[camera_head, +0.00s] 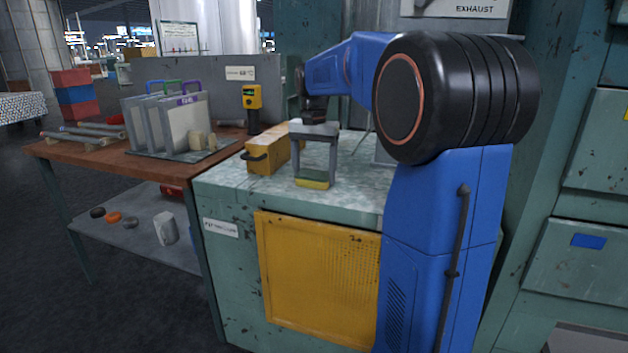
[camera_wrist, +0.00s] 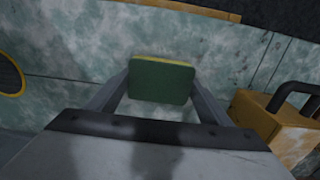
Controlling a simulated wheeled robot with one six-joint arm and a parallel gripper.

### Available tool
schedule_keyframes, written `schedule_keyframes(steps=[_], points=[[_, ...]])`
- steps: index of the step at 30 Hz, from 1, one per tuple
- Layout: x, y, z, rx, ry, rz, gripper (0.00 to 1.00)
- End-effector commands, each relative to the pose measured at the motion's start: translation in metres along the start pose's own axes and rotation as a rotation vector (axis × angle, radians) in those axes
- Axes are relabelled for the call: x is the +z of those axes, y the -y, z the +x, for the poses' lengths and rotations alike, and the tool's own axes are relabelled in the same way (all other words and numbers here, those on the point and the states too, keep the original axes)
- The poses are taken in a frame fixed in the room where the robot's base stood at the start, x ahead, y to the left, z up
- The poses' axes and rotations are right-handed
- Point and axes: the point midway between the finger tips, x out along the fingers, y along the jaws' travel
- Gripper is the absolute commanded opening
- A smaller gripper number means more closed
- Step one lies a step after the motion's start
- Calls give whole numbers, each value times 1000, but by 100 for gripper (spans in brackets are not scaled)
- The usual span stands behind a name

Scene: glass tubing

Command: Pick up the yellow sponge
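The sponge (camera_head: 313,179) has a green top and a yellow lower layer. It lies at the front of the pale speckled bench top, below my gripper (camera_head: 315,178). In the wrist view, the sponge (camera_wrist: 161,82) shows its green face and a thin yellow far edge. My gripper (camera_wrist: 161,88) points down with its two grey fingers well apart, one at each side of the sponge. The fingertips are very close to the sponge's sides. I cannot tell whether they press on it or a small gap remains.
A yellow box (camera_head: 264,158) with a dark handle stands just left of my gripper and also shows in the wrist view (camera_wrist: 272,128). A yellow handheld device (camera_head: 252,97) stands behind it. A wooden table (camera_head: 78,152) with grey plates is further left.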

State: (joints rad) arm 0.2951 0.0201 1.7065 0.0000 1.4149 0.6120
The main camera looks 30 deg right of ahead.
Motion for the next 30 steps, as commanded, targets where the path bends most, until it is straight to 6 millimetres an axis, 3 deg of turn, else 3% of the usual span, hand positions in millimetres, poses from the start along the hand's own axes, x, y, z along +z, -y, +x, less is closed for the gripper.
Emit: schedule_keyframes(steps=[14, 30], points=[[0, 0, -8, -1, -1, 0, 49], [-1, 0, -92, -1, -1, 0, 49]])
